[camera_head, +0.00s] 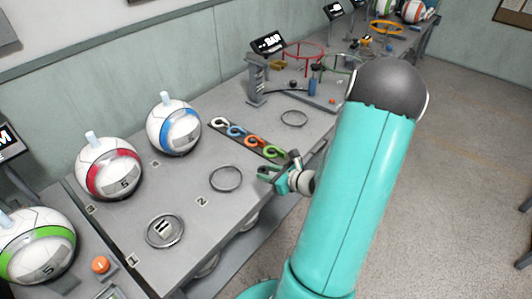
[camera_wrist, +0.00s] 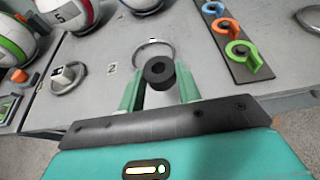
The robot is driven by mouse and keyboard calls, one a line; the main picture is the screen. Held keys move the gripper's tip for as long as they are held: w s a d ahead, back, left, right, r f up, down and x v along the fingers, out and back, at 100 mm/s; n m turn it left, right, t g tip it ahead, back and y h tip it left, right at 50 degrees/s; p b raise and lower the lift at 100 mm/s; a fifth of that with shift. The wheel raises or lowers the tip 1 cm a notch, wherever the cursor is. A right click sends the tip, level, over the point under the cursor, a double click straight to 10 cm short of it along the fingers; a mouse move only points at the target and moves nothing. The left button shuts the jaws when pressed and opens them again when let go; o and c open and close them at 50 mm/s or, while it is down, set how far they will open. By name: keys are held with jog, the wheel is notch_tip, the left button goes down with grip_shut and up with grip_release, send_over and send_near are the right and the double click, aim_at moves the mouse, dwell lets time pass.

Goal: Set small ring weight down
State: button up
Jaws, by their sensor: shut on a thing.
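The small ring weight, a dark thick ring with a central hole (camera_wrist: 159,73), sits between the two teal fingers of my gripper (camera_wrist: 160,88) in the wrist view. The fingers are shut on it. Just beyond it, a thin metal ring (camera_wrist: 153,52) lies on the grey table near the label "2". In the head view my gripper (camera_head: 279,179) is over the table's front edge, right of that thin ring (camera_head: 226,179) and close to the near end of the hook strip. I cannot clearly make out the weight in the head view.
A dark strip with white, blue, orange and green hooks (camera_head: 264,149) lies behind my gripper. Another metal ring (camera_head: 165,231), with a small block inside, is by label "1". Red (camera_head: 109,169), blue (camera_head: 174,124) and green (camera_head: 35,246) banded balls line the left. A third ring (camera_head: 294,118) lies farther back.

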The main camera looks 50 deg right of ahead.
jog(key=w+d+f, duration=0.3)
jog(key=f, duration=0.1)
jog(key=w+d+f, duration=0.4)
jog(key=shift+w+d+f, duration=0.15)
jog(key=shift+d+f, duration=0.05)
jog(key=shift+d, duration=0.05)
jog(key=shift+f, duration=1.5)
jog(key=shift+f, duration=0.15)
jog(key=o, duration=1.1)
jog(key=shift+c, duration=0.2)
